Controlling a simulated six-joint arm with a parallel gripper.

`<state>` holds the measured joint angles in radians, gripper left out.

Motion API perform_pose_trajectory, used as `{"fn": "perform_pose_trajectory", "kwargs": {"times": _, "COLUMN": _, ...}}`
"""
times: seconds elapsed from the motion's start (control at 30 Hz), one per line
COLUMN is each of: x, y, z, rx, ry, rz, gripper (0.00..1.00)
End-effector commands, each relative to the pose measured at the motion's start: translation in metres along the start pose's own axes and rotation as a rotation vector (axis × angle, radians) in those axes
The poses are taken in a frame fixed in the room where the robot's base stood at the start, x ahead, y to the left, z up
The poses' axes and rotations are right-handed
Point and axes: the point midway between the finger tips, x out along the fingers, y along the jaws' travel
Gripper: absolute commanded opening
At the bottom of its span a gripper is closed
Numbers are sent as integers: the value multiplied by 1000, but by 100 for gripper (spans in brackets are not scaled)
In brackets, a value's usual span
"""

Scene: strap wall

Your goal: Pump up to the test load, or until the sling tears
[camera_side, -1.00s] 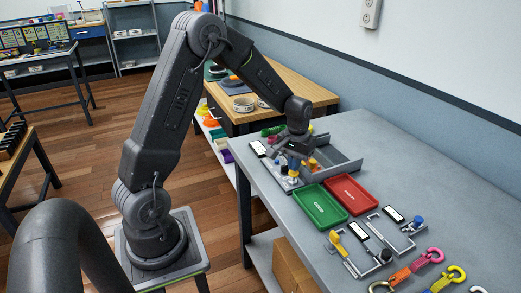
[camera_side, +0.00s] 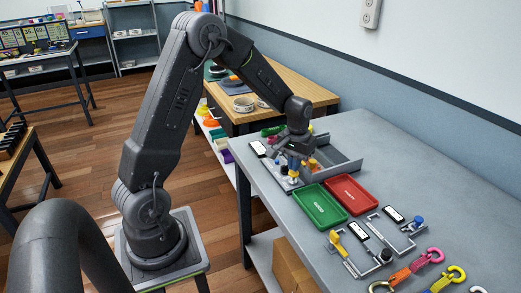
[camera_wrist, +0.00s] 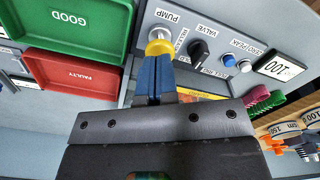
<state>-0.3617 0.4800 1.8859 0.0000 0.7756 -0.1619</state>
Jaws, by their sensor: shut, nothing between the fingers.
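My gripper (camera_wrist: 157,66) is shut, its blue fingers together with nothing between them. The gripper (camera_side: 294,166) also shows over the grey test panel in the side view. A black valve knob (camera_wrist: 199,49), a blue button (camera_wrist: 228,60) and a white button (camera_wrist: 245,66) lie right of the pump. A small display (camera_wrist: 279,66) shows digits that look like 100. The sling under load is not clearly visible; my gripper hides part of the rig.
A green GOOD tray (camera_side: 320,206) and a red FAULTY tray (camera_side: 351,194) lie beside the rig. Pink webbing (camera_wrist: 257,95) and green webbing (camera_wrist: 265,107) lie at right in the wrist view. Brackets and coloured hooks (camera_side: 427,257) lie nearer the camera. The bench's back right is clear.

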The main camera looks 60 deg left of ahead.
Motion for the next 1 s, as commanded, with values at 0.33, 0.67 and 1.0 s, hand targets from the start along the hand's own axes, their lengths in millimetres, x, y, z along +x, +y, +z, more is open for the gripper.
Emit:
{"fn": "perform_pose_trajectory", "kwargs": {"times": 0.33, "x": 13, "y": 0, "z": 0, "rx": 0, "ry": -2, "rz": 0, "gripper": 0}}
{"fn": "perform_pose_trajectory", "kwargs": {"times": 0.67, "x": 26, "y": 0, "z": 0, "rx": 0, "ry": -2, "rz": 0, "gripper": 0}}
{"fn": "perform_pose_trajectory", "kwargs": {"times": 1.0, "x": 22, "y": 0, "z": 0, "rx": 0, "ry": 0, "rz": 0, "gripper": 0}}
